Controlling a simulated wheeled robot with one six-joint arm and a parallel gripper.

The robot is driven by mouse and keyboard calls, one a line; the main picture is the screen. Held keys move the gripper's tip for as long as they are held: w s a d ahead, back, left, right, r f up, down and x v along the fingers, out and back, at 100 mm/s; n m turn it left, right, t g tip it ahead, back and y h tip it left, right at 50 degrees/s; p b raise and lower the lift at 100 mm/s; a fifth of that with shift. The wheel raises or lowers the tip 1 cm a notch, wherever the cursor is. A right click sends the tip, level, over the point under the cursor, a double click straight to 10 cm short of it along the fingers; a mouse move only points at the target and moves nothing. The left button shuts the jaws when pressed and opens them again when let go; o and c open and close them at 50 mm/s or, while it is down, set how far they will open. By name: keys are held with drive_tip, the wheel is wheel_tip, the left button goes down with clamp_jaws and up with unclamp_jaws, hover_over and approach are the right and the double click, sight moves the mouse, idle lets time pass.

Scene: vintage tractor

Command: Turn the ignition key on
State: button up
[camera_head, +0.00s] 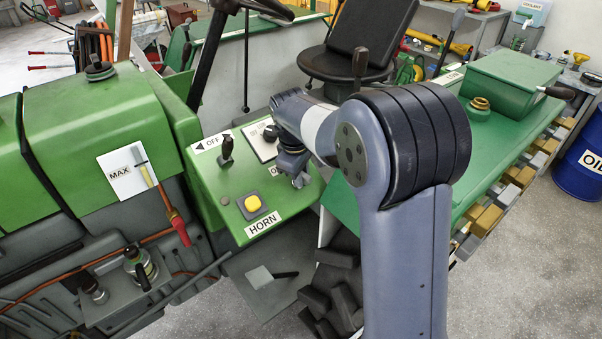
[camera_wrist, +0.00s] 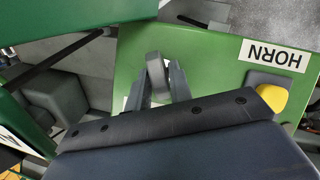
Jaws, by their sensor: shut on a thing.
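The green control panel (camera_head: 215,185) is beside the seat in the head view. My gripper (camera_head: 299,181) reaches down over its right part, next to a partly covered label (camera_head: 275,170) starting with "O". In the wrist view my gripper (camera_wrist: 158,92) is shut on a grey, rounded key (camera_wrist: 155,68), the ignition key by its look. The key stands up from the panel between the two fingers. In the head view my wrist and gripper hide the key, so its turn angle cannot be read there.
A yellow horn button (camera_head: 252,203) sits on the panel near the HORN label (camera_head: 263,224). The steering wheel column (camera_head: 208,60) rises at the left.

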clamp_jaws()
drive_tip(key=shift+r+m+p, duration=0.2)
drive_tip(key=shift+m+p, duration=0.4)
drive_tip(key=shift+p, duration=0.1)
drive_tip(key=m, duration=0.1)
drive_tip(key=m+g+y+p, duration=0.1)
drive_tip(key=shift+w+d+f+m, duration=0.1)
drive_tip(key=shift+w+f+m, duration=0.05)
drive_tip(key=shift+m, duration=0.15)
drive_tip(key=o, duration=0.7)
unclamp_jaws()
drive_tip(key=shift+c, duration=0.2)
wheel_tip(320, 180, up, 11)
drive_tip(key=b, duration=0.1)
drive_tip(key=shift+s+b, duration=0.3)
